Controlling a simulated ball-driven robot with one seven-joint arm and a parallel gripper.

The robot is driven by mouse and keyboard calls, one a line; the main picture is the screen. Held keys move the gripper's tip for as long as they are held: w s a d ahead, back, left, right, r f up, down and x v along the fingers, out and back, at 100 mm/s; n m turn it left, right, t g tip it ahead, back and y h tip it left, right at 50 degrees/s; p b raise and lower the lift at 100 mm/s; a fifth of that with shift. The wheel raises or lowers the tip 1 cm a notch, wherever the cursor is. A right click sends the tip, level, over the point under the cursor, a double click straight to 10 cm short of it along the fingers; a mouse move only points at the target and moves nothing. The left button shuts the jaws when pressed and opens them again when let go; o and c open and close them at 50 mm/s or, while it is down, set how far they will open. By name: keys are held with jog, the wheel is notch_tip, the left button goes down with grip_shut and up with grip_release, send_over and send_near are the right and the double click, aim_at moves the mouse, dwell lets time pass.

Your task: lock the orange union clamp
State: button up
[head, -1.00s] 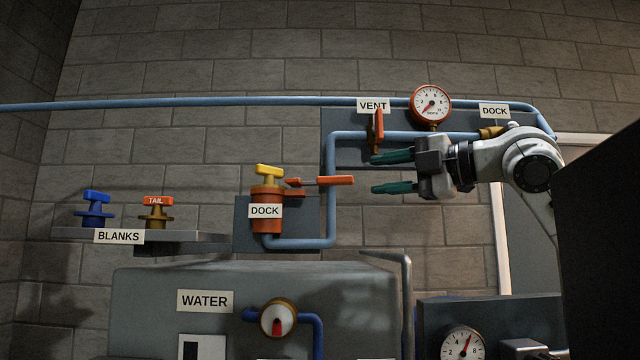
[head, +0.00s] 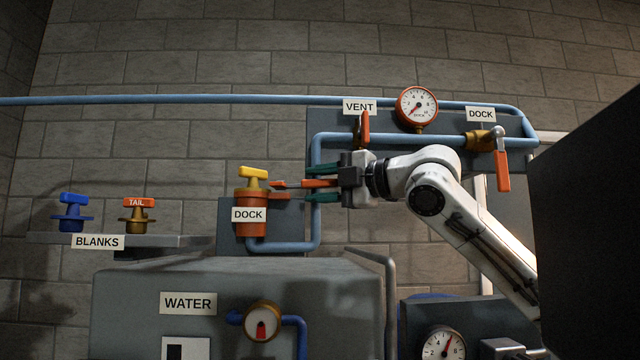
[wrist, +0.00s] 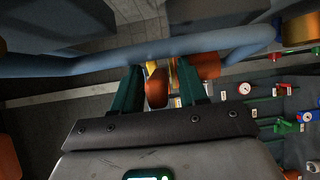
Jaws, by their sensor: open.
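The orange union clamp (head: 251,213) carries a DOCK label and a yellow T-handled plug (head: 253,178) on top. Its orange lever (head: 318,184) sticks out to the right, roughly level. My gripper (head: 310,184) points left with its teal fingers apart, one above and one below the lever. In the wrist view, orange parts (wrist: 157,88) show between the spread fingers (wrist: 160,92). I cannot tell whether a finger touches the lever.
A blue pipe (head: 316,220) runs upright close behind my fingers. The VENT valve's orange handle (head: 365,129) is just above my gripper. The right DOCK valve's orange handle (head: 503,170) hangs down. The grey WATER cabinet (head: 330,300) stands below. Two blanks sit on the left shelf (head: 190,241).

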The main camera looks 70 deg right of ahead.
jog(key=shift+c, duration=0.3)
grip_shut()
